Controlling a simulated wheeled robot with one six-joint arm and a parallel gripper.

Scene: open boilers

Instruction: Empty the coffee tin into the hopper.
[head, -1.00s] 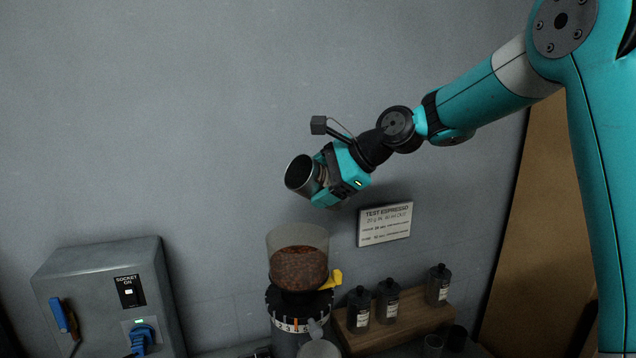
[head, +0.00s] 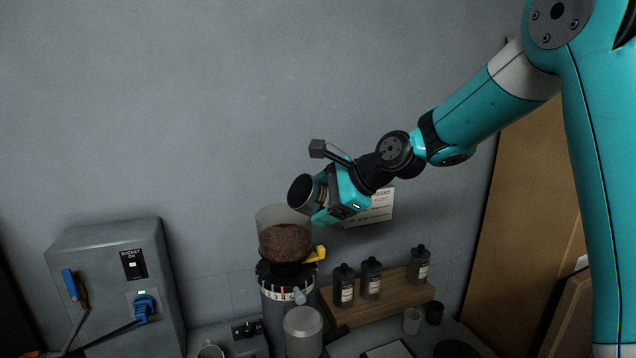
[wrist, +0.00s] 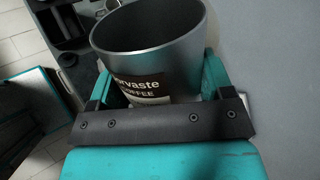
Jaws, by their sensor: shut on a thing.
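My gripper (head: 328,198) is shut on the coffee tin (head: 301,191), a grey metal cylinder with its open mouth facing left and toward the camera. The tin also shows in the wrist view (wrist: 150,55), with a dark "COFFEE" label between the fingers; the part of its inner wall that I see is bare, and its bottom is hidden. The tin is tilted, just above the hopper's right rim. The hopper (head: 268,218) is a clear open cylinder on the grinder (head: 285,283), with brown beans (head: 284,242) in its lower part. I cannot tell whether the tin touches the hopper.
A grey socket box (head: 105,285) stands at the left. A wooden shelf (head: 375,303) with dark bottles (head: 371,278) is right of the grinder. A yellow lever (head: 315,255) sticks out below the hopper. A sign (head: 380,206) hangs behind my gripper.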

